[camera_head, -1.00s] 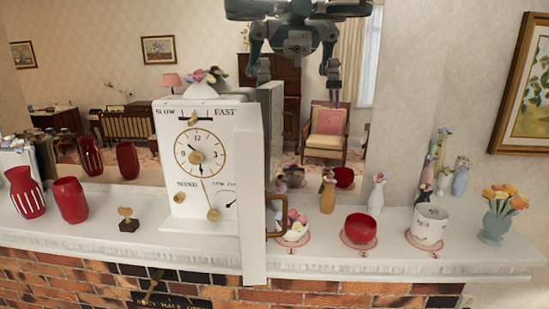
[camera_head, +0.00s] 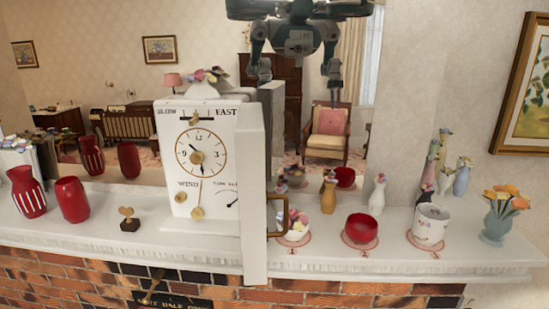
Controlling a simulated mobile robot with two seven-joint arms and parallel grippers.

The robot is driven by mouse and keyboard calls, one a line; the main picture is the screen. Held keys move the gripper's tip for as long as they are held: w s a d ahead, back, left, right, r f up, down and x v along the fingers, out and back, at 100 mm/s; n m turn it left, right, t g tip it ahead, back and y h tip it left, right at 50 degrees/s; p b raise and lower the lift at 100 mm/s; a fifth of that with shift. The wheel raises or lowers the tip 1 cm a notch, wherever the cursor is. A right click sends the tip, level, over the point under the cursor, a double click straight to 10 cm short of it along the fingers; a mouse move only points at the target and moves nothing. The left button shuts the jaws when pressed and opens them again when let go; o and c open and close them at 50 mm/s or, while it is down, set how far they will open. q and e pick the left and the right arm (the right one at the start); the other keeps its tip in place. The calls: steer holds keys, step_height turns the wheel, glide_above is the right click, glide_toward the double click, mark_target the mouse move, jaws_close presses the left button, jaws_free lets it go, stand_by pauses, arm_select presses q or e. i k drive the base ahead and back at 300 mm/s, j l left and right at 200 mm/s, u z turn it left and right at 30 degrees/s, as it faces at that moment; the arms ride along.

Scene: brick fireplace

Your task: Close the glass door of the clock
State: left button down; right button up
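The white clock (camera_head: 212,170) stands on the mantel left of centre, with a round dial, a gold winding knob and a pendulum bob (camera_head: 197,213) in front. Its door (camera_head: 252,205) stands open at the right side of the face, jutting toward me and seen nearly edge-on. A brown handle (camera_head: 278,216) sticks out from the door's right side. The glass cannot be made out at this angle. Neither of my grippers is directly in view, and nothing touches the door. A dark robot body with two hanging arms shows at the top, in the mirror.
Red vases (camera_head: 73,200) and a small gold key-like ornament (camera_head: 129,219) stand left of the clock. To the right are a flower bowl (camera_head: 296,228), a red bowl (camera_head: 361,228), a white pot (camera_head: 430,224) and a flower vase (camera_head: 497,228). The mantel (camera_head: 115,248) front edge is clear.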

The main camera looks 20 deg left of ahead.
mark_target(249, 132)
steer(key=i+l+u, duration=0.15)
steer(key=l+u, duration=0.35)
steer(key=i+l+u, duration=0.1)
steer(key=l+u, duration=0.85)
steer(key=l+z, duration=0.35)
